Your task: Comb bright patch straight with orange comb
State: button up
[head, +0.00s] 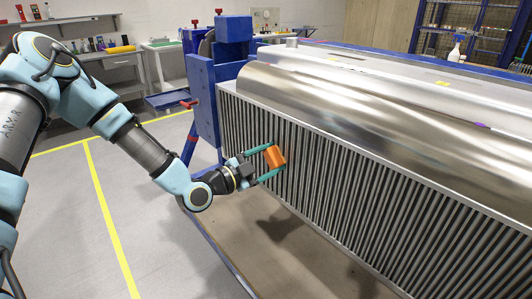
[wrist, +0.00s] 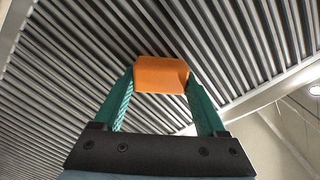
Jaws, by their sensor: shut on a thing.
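My gripper (head: 267,167) is shut on the orange comb (head: 274,156), with one green finger on each side of it. The comb is in front of the finned face of the large metal unit (head: 320,181), near its left end. In the wrist view the comb (wrist: 161,75) sits between the fingertips against a background of slanted fins (wrist: 235,45). I cannot tell whether its teeth touch the fins, as its far side is hidden. No patch clearly brighter than the other fins can be told apart.
A blue jig post (head: 203,108) with a red handle (head: 189,103) stands at the unit's left end, close above my forearm. A blue frame rail (head: 218,252) and brown board (head: 275,250) lie below the unit. Open grey floor (head: 150,245) is at left.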

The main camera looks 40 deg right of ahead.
jog(key=shift+s, duration=0.15)
jog(key=shift+a, duration=0.15)
jog(key=shift+a+r+p, duration=0.1)
jog(key=shift+a+p, duration=1.2)
jog(key=shift+a, duration=0.65)
jog(key=shift+a+p, duration=0.35)
jog(key=shift+a, duration=0.6)
jog(key=shift+w, duration=0.2)
jog(key=a+p, duration=0.1)
jog(key=a, duration=0.2)
jog(key=shift+d, duration=0.1)
